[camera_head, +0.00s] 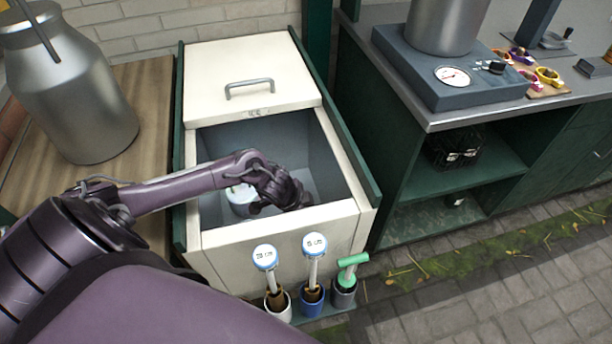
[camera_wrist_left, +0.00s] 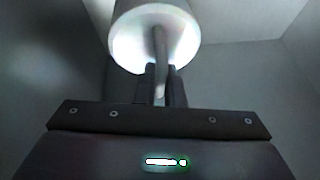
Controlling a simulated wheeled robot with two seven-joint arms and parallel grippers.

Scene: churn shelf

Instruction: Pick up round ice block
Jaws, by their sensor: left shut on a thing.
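My left gripper (camera_head: 270,195) is down inside the open cream chest (camera_head: 225,240), its arm coming in from the left. In the left wrist view, my left gripper (camera_wrist_left: 160,82) is shut on a thin rod standing out from a white round block (camera_wrist_left: 140,40), which appears to be the round ice block. In the head view, a white round block (camera_head: 240,208) shows low in the chest, partly hidden by my arm. I cannot tell whether it touches the chest floor. My right gripper is not in view.
The chest lid (camera_head: 245,65) is pushed back, leaving the front open. A metal milk churn (camera_head: 75,95) stands on the wooden top at left. Several handled tools (camera_head: 313,262) stand in cups at the chest's front. A counter (camera_head: 440,118) stands at right.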

